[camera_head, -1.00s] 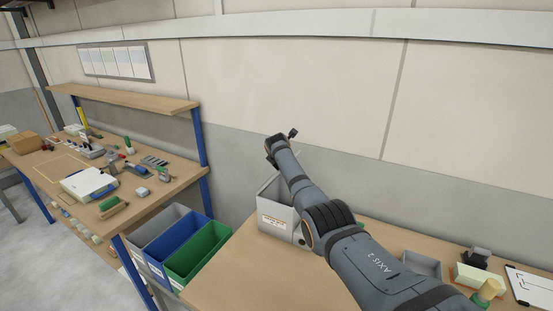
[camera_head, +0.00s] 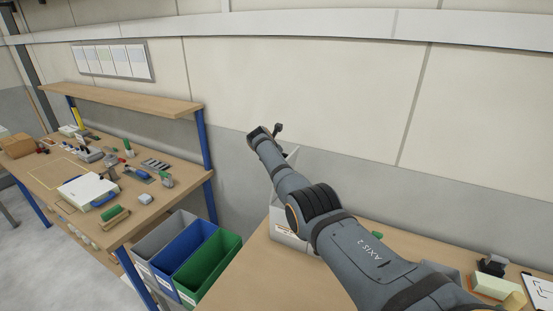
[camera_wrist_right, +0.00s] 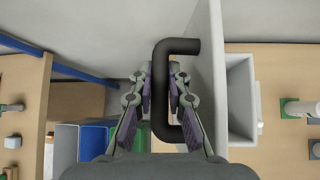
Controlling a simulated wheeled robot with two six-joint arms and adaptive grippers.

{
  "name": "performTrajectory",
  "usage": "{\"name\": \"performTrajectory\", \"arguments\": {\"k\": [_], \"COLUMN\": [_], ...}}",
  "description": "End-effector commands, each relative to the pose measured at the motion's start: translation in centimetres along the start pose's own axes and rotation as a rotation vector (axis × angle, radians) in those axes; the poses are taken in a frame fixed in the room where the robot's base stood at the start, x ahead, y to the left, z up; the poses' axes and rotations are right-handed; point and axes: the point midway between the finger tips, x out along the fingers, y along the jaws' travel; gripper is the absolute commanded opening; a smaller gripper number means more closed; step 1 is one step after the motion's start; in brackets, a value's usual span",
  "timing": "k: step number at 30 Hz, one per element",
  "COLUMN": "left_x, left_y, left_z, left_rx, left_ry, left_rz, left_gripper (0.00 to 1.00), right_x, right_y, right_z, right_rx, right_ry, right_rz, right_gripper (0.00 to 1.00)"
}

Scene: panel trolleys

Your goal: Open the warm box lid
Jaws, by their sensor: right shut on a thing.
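The warm box (camera_head: 286,232) is pale grey with a label on its front. It stands on the near bench, mostly hidden behind my right arm in the head view. In the right wrist view the box (camera_wrist_right: 243,98) shows an open hollow. Its lid (camera_wrist_right: 216,60) stands about upright beside that hollow, seen nearly edge-on, with a dark bar handle (camera_wrist_right: 161,85) on its outer face. My right gripper (camera_wrist_right: 161,78) is shut on this handle, its fingers on both sides of the bar. In the head view my right gripper's fingers are hidden behind the wrist. My left gripper is not in view.
Grey, blue and green bins (camera_head: 215,268) stand between the benches. The left bench (camera_head: 140,215) holds a white case (camera_head: 88,191) and several small parts. A wall (camera_head: 330,85) rises behind. Small items lie at the near bench's right end.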

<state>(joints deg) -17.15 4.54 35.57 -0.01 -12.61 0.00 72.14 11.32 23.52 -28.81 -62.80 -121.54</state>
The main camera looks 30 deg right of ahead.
Motion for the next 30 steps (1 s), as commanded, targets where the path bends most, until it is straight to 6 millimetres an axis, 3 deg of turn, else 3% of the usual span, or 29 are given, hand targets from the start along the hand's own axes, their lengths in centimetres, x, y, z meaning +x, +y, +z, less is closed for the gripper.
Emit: {"name": "performTrajectory", "arguments": {"k": [8, 9, 11, 23, 30], "left_x": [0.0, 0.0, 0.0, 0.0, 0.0], "left_y": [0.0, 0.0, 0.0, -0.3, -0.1], "left_z": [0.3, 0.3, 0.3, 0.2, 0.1], "left_rx": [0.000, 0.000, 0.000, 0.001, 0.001], "left_ry": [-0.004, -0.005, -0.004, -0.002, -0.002], "left_rz": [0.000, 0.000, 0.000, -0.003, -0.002], "left_gripper": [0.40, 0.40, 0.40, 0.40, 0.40], "right_x": [0.1, 0.1, 0.1, -0.3, -3.0], "right_y": [-0.1, -0.1, -0.1, 0.0, -0.1], "right_z": [0.0, 0.0, -0.1, -0.1, -0.1], "right_rx": [-0.001, -0.001, -0.001, 0.000, 0.000], "right_ry": [0.000, 0.000, 0.001, -0.001, -0.001], "right_rz": [-0.002, -0.002, -0.002, -0.002, 0.000], "right_gripper": [0.00, 0.19, 0.26, 0.26, 0.26]}}
